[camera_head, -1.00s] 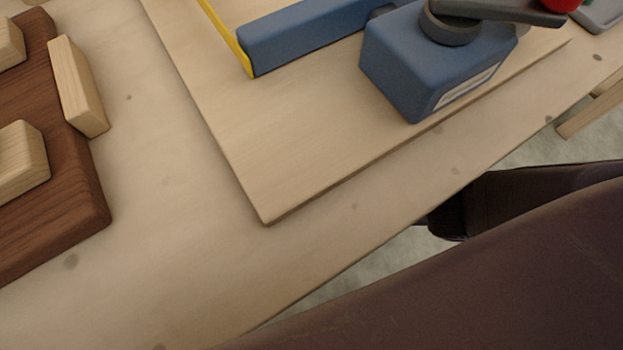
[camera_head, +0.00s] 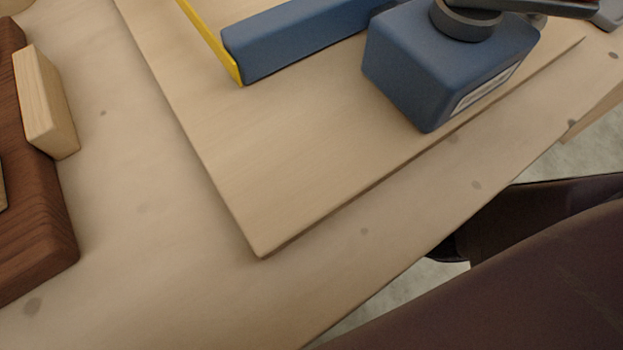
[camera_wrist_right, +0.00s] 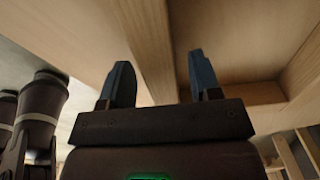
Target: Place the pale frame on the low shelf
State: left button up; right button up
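My right gripper (camera_wrist_right: 160,88) shows in the right wrist view, with its two bluish fingers spread apart. A pale wooden beam (camera_wrist_right: 146,42) runs behind and between the fingers; I cannot tell whether it lies within their grip, and no finger is seen closed on it. More pale wooden panels and bars (camera_wrist_right: 258,94) surround it. I cannot tell whether any of these is the pale frame or the low shelf. Neither is identifiable in the head view. My left gripper is not in view.
The head view shows a pale wooden table (camera_head: 150,220) with a raised board (camera_head: 250,180). On the board stand a blue block-shaped device (camera_head: 425,65) and a blue bar (camera_head: 290,40) with a yellow edge. A dark brown wooden piece (camera_head: 45,235) with pale blocks (camera_head: 45,105) lies left.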

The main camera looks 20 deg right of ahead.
dwell(0.3)
pick_arm(q)
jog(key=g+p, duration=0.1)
jog(key=p, duration=0.2)
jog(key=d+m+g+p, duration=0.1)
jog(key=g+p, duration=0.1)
jog(key=p, duration=0.1)
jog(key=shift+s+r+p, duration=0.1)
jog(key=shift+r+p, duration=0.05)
jog(key=shift+p, duration=0.25)
pick_arm(e)
notch_tip(320, 180, up, 12)
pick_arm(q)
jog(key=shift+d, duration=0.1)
pick_arm(e)
jog(key=shift+s, duration=0.1)
